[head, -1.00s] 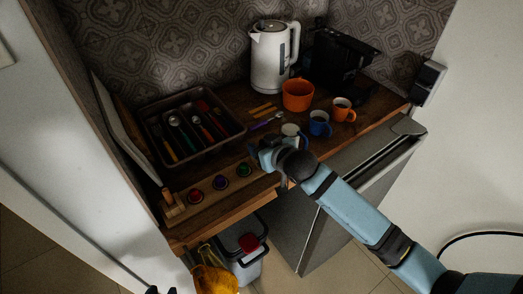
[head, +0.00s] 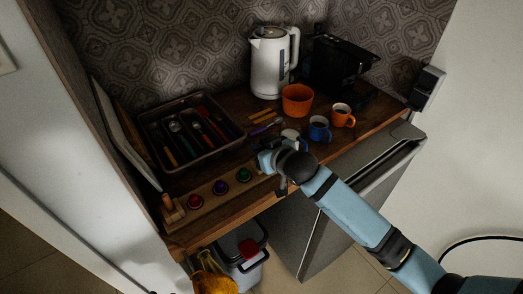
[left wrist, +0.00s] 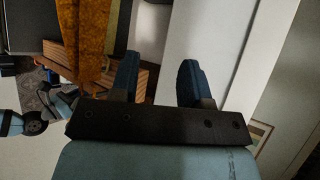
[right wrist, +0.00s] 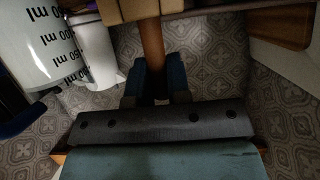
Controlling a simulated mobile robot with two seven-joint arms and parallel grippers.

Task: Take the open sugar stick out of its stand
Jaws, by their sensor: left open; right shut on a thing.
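My right gripper (right wrist: 155,82) is shut on a thin brown stick (right wrist: 152,40), which I take for the sugar stick. In the right wrist view the stick runs up between the fingers to a pale wooden block (right wrist: 125,10), cut off by the frame's top edge. I cannot tell whether the stick is clear of it. In the head view my right gripper (head: 268,160) is at the right end of a wooden strip (head: 206,200) with red, purple and green round pieces; the grip is hidden. My left gripper (left wrist: 160,82) is open and empty, away from the counter.
Right of my right gripper stand a white cup (head: 290,134), a blue mug (head: 319,131) and an orange mug (head: 343,116). Behind are an orange bowl (head: 297,100) and white kettle (head: 269,65). A cutlery tray (head: 238,137) is at the left. Yellow cloth (left wrist: 95,40) hangs near my left gripper.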

